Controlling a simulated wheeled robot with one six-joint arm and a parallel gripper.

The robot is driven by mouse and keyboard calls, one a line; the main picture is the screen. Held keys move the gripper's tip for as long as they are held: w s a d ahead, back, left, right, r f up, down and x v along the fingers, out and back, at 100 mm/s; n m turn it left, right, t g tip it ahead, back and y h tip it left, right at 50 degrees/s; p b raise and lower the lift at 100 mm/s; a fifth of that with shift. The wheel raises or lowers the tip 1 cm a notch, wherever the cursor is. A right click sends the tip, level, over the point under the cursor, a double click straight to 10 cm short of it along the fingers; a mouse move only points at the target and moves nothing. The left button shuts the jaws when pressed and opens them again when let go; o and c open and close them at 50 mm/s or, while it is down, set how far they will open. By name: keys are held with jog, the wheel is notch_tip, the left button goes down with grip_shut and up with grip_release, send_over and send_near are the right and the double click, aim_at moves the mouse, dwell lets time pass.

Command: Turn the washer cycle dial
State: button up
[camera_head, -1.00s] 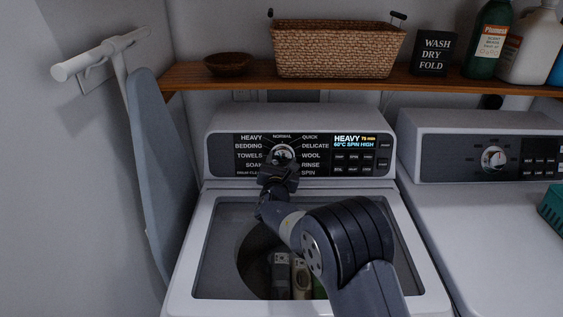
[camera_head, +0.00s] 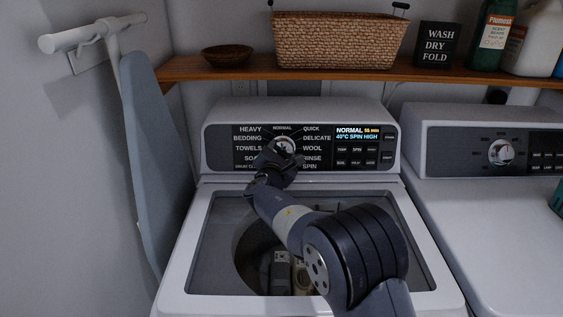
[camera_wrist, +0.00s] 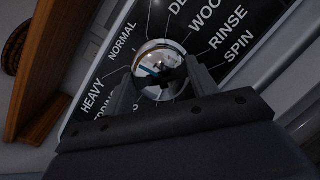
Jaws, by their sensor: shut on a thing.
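The washer (camera_head: 300,188) stands in the middle of the head view. Its black control panel (camera_head: 250,140) has cycle names around a round chrome dial (camera_head: 284,143), and its display (camera_head: 358,132) reads NORMAL and 40°C SPIN HIGH. My gripper (camera_head: 282,152) is at the dial, shut on it. In the wrist view the chrome dial (camera_wrist: 160,66) sits between the two fingers of my gripper (camera_wrist: 158,80), and the picture is rolled. My gripper hides the lower part of the dial and some lower labels in the head view.
The dryer (camera_head: 490,215) with its own dial (camera_head: 501,152) is at right. A wooden shelf (camera_head: 225,72) above carries a wicker basket (camera_head: 338,42), a bowl (camera_head: 227,56), a sign (camera_head: 437,45) and bottles. An ironing board (camera_head: 155,160) leans at left. The washer's lid window lies under my arm.

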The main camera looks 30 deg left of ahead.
jog(key=shift+m+b, duration=0.5)
jog(key=shift+m, duration=0.4)
jog(key=o, duration=1)
jog(key=b+v, duration=0.2)
jog(key=v, duration=0.8)
jog(key=shift+s+r+b, duration=0.2)
jog(key=shift+s+b, duration=0.15)
jog(key=shift+s, duration=0.05)
